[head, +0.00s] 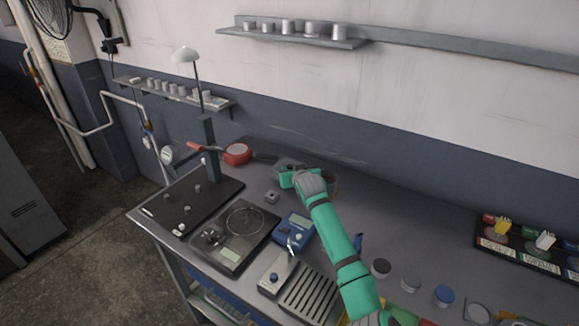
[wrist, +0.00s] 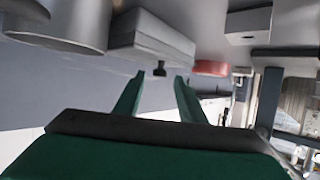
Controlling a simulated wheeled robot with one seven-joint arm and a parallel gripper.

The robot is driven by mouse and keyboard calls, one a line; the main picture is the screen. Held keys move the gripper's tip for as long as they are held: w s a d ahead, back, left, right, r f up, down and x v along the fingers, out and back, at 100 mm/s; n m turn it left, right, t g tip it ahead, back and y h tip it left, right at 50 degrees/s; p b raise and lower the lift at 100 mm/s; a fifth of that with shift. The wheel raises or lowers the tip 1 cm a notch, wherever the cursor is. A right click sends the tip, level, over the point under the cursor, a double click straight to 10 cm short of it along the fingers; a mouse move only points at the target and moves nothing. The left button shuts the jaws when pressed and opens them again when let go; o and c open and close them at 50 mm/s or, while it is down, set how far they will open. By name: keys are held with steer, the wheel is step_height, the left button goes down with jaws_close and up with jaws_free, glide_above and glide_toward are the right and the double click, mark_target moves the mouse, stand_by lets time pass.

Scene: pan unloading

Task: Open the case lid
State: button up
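The case appears to be the grey box (wrist: 150,38) in the wrist view, which looks upside down, with the worktop at the top. A small dark knob or latch (wrist: 160,70) sticks out from the box. My green gripper (wrist: 159,79) is open, its two fingers reaching towards the knob with a gap between them. The knob appears between the fingertips; I cannot tell whether they touch it. In the head view my gripper (head: 286,179) is low over the back of the worktop and largely hides the box. The lid looks closed.
A red pan (head: 237,153) lies left of my gripper, and a small grey block (head: 271,196) sits in front. A metal cylinder (wrist: 60,22) stands beside the box. Scales and a blue device (head: 293,230) fill the front left.

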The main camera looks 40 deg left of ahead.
steer(key=shift+x, duration=0.95)
jaws_close()
steer(key=shift+w+d, duration=0.1)
